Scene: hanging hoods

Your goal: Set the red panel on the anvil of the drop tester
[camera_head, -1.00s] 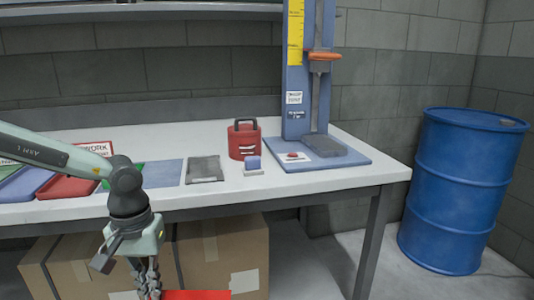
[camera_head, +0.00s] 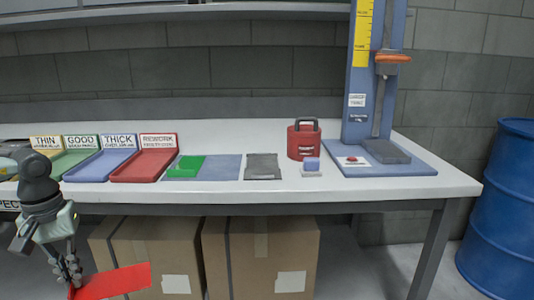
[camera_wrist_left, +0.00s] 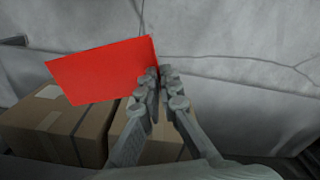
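My left gripper (camera_head: 70,272) is at the lower left in the head view, in front of the table and below its top. It is shut on the edge of the red panel (camera_head: 112,282), which sticks out to the right. In the left wrist view the red panel (camera_wrist_left: 105,70) extends left from the fingertips (camera_wrist_left: 160,78). The drop tester (camera_head: 361,75) stands at the right end of the table on a blue base. Its grey anvil (camera_head: 386,151) is a bare block at the foot of the column. An orange carriage (camera_head: 392,58) is up on the column. My right gripper is not in view.
On the white table (camera_head: 270,196) are labelled trays, among them the red REWORK tray (camera_head: 145,165), a green panel (camera_head: 186,167), a grey mat (camera_head: 262,167), a red weight (camera_head: 303,143) and a small blue-topped block (camera_head: 311,166). Cardboard boxes (camera_head: 262,245) stand under the table. A blue barrel (camera_head: 505,200) is at right.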

